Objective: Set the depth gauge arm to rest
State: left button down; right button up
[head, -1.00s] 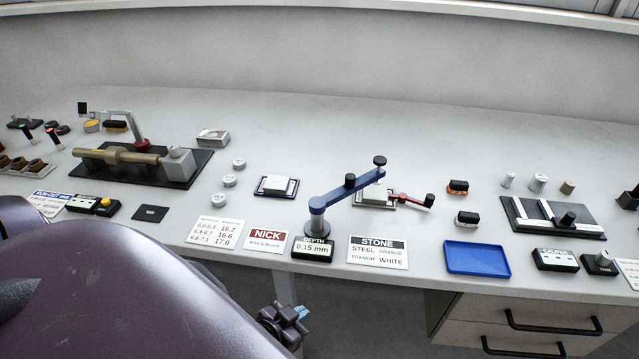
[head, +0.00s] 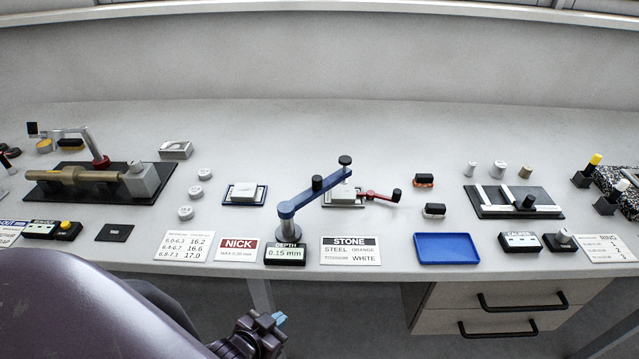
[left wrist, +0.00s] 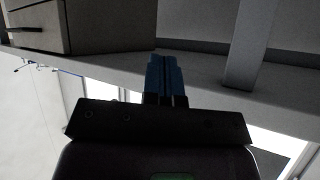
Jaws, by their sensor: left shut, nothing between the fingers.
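The depth gauge has a blue arm (head: 300,198) on a grey post (head: 289,228). The arm points up and to the right, with a black knob (head: 318,182) along it and a black-topped probe (head: 345,161) at its far end, over a small plate with a white block (head: 341,193). Its display (head: 285,254) reads 0.15 mm. My left gripper (head: 279,319) is below the bench's front edge, apart from the gauge. In the left wrist view its blue fingers (left wrist: 166,78) are shut together with nothing between them. My right gripper is not in view.
A red lever (head: 378,195) with a black knob sits right of the white block. A STONE card (head: 350,251), a NICK card (head: 238,250) and a blue tray (head: 447,248) line the front. A drawer unit (head: 490,308) stands below. The bench behind the gauge is clear.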

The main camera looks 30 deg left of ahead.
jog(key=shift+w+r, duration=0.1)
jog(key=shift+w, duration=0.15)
